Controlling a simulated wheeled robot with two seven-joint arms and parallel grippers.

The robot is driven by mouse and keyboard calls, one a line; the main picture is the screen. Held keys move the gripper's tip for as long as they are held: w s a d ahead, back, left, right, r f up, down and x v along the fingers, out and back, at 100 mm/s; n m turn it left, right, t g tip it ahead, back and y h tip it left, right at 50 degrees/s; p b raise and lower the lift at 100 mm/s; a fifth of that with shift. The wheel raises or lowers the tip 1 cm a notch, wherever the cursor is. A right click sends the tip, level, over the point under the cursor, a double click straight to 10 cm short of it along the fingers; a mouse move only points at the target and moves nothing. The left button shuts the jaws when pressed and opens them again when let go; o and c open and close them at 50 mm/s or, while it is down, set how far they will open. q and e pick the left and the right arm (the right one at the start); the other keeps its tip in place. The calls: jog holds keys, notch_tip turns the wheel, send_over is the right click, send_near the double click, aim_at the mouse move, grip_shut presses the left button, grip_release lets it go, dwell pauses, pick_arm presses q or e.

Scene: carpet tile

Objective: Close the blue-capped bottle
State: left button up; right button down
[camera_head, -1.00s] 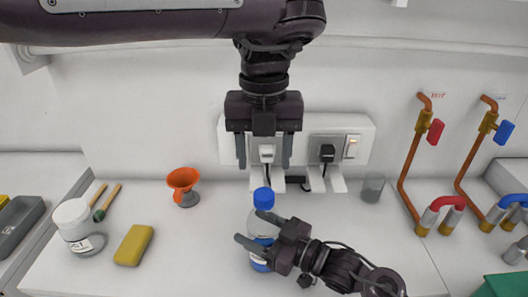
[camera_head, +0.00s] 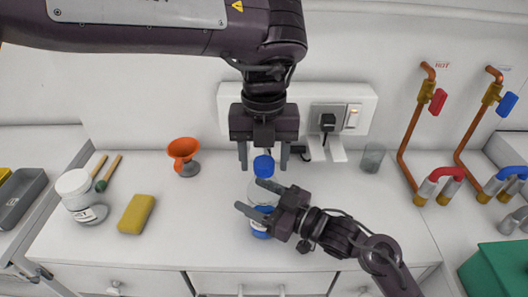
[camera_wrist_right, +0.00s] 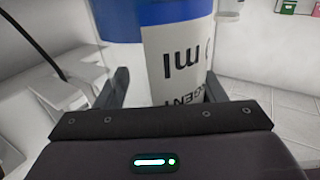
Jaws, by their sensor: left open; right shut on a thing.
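The blue-capped bottle (camera_head: 260,228) stands upright on the white worktop, with its blue cap (camera_head: 263,166) on top. My right gripper (camera_head: 253,198) is shut on the bottle's body from the right. The bottle's label and a blue band show close up between the fingers in the right wrist view (camera_wrist_right: 175,60). My left gripper (camera_head: 264,160) is open and points down, with its fingers on either side of the cap. From the head view I cannot tell whether the fingers touch the cap, or how tightly the cap sits.
Left of the bottle are a yellow sponge (camera_head: 136,214), a white jar (camera_head: 75,186) and an orange funnel (camera_head: 182,150). A small glass (camera_head: 373,158) stands at the back right. Copper pipes (camera_head: 412,128) and a wall socket panel (camera_head: 340,108) are behind. A green box (camera_head: 495,270) is at the lower right.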

pick_arm(q)
jog(key=c, duration=1)
jog(key=o, duration=1.1)
jog(key=shift+o, duration=0.2)
notch_tip(320, 180, up, 12)
pick_arm(e)
jog(key=shift+c, duration=1.3)
grip_release()
